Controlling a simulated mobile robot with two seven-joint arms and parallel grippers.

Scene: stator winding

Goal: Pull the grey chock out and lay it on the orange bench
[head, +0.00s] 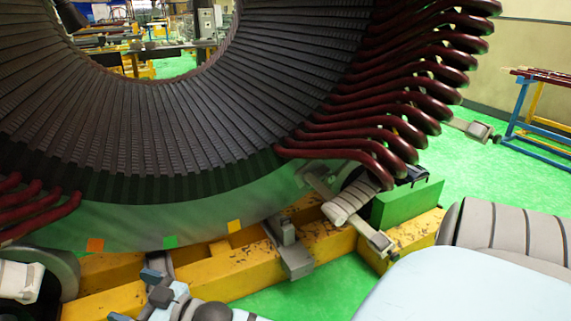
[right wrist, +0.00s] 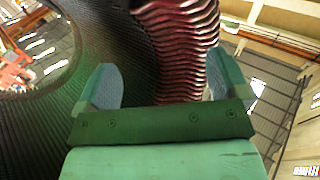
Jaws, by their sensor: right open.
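The grey chock (head: 287,245) sits across the yellow beam (head: 215,275), below the rim of the big stator (head: 200,130) in the head view. The chock cannot be made out in the right wrist view. I cannot clearly pick out an orange bench.
Dark red coil ends (head: 380,135) stick out from the stator at right. A blue and yellow rack (head: 520,110) with red bars is at far right. Green floor (head: 325,288) lies open in front.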

